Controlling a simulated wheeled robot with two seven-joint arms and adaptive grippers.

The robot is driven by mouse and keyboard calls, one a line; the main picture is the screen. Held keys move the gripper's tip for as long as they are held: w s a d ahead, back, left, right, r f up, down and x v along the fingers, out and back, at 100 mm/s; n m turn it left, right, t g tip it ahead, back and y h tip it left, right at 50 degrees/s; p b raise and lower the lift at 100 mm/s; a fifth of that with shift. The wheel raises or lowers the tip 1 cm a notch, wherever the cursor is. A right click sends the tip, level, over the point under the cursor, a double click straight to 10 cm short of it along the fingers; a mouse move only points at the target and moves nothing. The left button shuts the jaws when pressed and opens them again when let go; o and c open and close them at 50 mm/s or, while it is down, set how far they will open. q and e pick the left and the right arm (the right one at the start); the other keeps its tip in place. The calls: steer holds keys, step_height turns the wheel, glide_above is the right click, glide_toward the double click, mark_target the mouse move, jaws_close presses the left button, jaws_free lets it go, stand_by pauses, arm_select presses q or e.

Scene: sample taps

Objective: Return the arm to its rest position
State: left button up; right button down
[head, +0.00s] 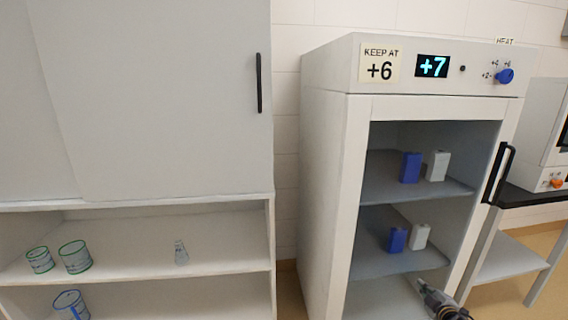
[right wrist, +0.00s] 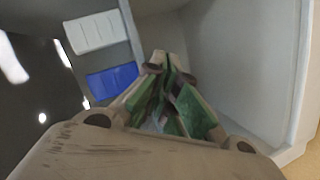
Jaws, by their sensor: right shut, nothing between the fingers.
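My right gripper (head: 430,292) shows at the bottom of the head view, in front of the lower part of the open fridge (head: 325,150). In the right wrist view its fingers (right wrist: 166,62) are closed together with nothing between them. A blue box (right wrist: 112,83) and a white box (right wrist: 96,32) lie to the left of the fingers in that view, apart from them. My left gripper is in neither view.
The fridge has a "+6" sign (head: 379,64), a "+7" display (head: 432,66) and a blue knob (head: 505,76). Blue and white boxes stand on two shelves. A black handle (head: 498,173) is at the right. A cabinet (head: 150,100) with beakers on open shelves stands left.

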steer(key=s+a+f+m+g, duration=0.2)
steer(key=s+a+m+g, duration=0.1)
steer(key=s+a, duration=0.6)
steer(key=s+a+f+m+g, duration=0.25)
steer(key=s+a, duration=0.35)
steer(key=a, duration=0.4)
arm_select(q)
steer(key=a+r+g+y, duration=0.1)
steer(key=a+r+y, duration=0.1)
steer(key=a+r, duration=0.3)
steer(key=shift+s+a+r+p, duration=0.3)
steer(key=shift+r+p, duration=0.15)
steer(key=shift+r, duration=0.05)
arm_select(e)
steer(key=s+a+r+m+g, duration=0.1)
steer(key=s+a+r+g, duration=0.1)
steer(key=s, duration=0.4)
steer(key=s+a+r+m+g+y, duration=0.1)
steer(key=s+a+r, duration=0.1)
steer(key=s+a, duration=0.3)
steer(key=s+a+r+m+g, duration=0.1)
steer(key=s+a+r+g, duration=0.1)
steer(key=s, duration=0.7)
steer(key=shift+s+a+r+m+g+y, duration=0.2)
steer(key=shift+a+r+m+g+y, duration=0.2)
steer(key=shift+a, duration=0.5)
